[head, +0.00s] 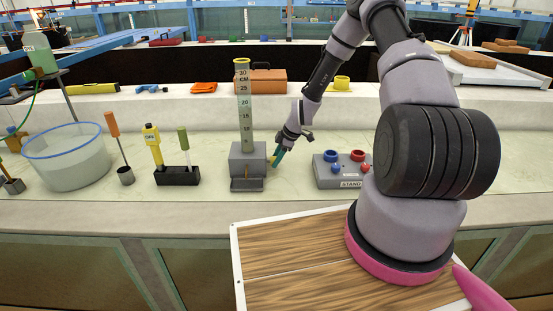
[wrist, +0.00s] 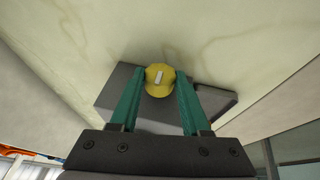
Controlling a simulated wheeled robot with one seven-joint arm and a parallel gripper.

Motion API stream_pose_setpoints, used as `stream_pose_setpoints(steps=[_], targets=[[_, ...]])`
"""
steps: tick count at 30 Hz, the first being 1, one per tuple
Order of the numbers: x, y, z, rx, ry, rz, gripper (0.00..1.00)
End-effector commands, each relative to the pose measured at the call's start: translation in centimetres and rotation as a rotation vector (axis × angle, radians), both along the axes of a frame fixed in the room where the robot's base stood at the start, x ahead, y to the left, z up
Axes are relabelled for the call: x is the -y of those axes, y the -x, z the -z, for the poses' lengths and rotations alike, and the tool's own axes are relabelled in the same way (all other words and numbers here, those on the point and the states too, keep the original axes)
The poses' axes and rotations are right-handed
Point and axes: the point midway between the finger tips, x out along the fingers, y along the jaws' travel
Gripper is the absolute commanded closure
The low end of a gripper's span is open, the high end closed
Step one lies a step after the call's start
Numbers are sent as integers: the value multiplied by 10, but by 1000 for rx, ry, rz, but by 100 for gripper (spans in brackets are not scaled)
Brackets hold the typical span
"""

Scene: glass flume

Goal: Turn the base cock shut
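The base cock is a yellow round knob with a white mark (wrist: 159,80), on the side of a grey block (head: 248,160) that carries a tall scaled gauge tube (head: 244,105). In the head view the knob is mostly hidden by my gripper (head: 277,158), which is at the block's right side. In the wrist view the two teal fingers of my gripper (wrist: 160,92) stand on either side of the knob. They fill its width with no clear gap and look closed on it. The white mark is nearly in line with the fingers, slightly tilted.
A grey stand with blue and red knobs (head: 341,170) is to the right. An orange case (head: 262,82) stands on the ledge behind.

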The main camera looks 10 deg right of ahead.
Motion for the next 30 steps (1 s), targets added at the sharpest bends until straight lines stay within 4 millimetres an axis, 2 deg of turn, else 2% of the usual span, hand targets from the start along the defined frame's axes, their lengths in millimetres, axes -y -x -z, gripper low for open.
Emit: stream_pose_setpoints(steps=[1,3,11,17,30], targets=[[0,0,0,0,0,0,77],[0,0,0,0,0,0,100],[0,-1,0,-18,-4,1,100],[1,-3,0,-97,-19,1,100],[2,-11,1,-467,-94,2,100]])
